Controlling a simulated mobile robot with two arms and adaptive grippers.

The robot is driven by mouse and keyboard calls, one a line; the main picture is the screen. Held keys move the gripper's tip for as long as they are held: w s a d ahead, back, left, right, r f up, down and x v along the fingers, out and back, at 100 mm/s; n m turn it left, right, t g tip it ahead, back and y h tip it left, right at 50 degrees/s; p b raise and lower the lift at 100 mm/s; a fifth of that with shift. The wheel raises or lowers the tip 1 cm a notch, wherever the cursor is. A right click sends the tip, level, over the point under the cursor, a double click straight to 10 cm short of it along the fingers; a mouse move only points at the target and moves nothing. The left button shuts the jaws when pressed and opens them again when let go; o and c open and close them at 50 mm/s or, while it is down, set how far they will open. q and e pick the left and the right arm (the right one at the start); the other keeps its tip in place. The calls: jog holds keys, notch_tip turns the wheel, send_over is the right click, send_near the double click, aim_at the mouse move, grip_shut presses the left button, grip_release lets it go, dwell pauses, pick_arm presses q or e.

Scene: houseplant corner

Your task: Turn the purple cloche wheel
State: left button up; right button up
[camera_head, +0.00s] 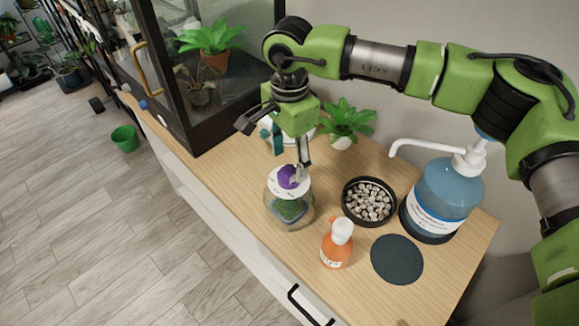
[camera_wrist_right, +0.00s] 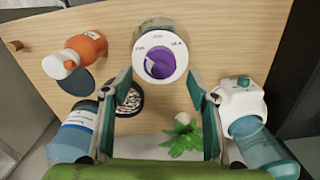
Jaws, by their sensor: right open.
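The purple cloche wheel (camera_head: 288,177) sits on the white lid of a clear glass jar (camera_head: 291,211) with green stuff inside, on the wooden cabinet top. In the wrist view the purple wheel (camera_wrist_right: 159,62) shows from above on its white marked dial. My right gripper (camera_head: 290,152) points down just above and behind the wheel. It is open, with nothing seen between its fingers. In the wrist view the fingertips (camera_wrist_right: 159,78) are spread to either side, and the wheel appears slightly beyond them. Contact with the wheel cannot be made out. My left gripper is out of view.
An orange bottle (camera_head: 336,248), a dark round mat (camera_head: 397,260), a black bowl of pale pellets (camera_head: 369,188) and a blue pump bottle (camera_head: 443,200) stand right of the jar. A potted plant (camera_head: 345,121) is behind. A glass terrarium (camera_head: 175,100) stands left.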

notch_tip(320, 180, up, 8)
jog(key=shift+f, duration=0.15)
jog(key=shift+s+f, duration=0.1)
dwell(0.5)
